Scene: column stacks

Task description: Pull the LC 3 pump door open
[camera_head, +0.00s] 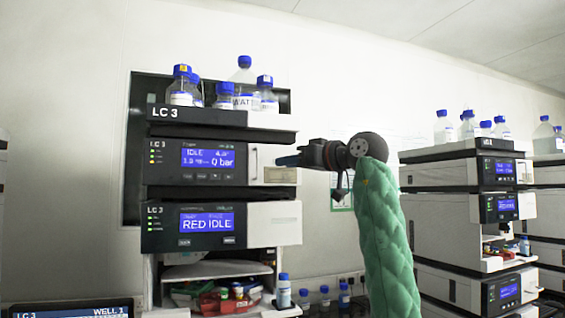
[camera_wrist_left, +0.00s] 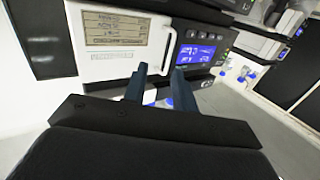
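The LC 3 pump (camera_head: 168,175) is the upper dark unit of the left stack, with a blue screen showing IDLE. Its white door (camera_head: 275,155) is at its right side and looks shut; an upright handle (camera_head: 253,162) stands at the door's left edge. In the left wrist view, which looks upside down, the door (camera_wrist_left: 110,60) carries a label panel and the handle (camera_wrist_left: 167,50) lies just beyond my fingertips. My left gripper (camera_head: 283,160) points left in front of the door. The wrist view shows its fingers (camera_wrist_left: 160,76) apart with nothing between them. My right gripper is not in view.
Blue-capped bottles (camera_head: 245,75) stand on top of the stack, above the pump. A RED IDLE unit (camera_head: 170,235) sits directly below it. A second stack (camera_head: 440,230) stands on the right. Small bottles (camera_head: 283,290) stand low by the left stack.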

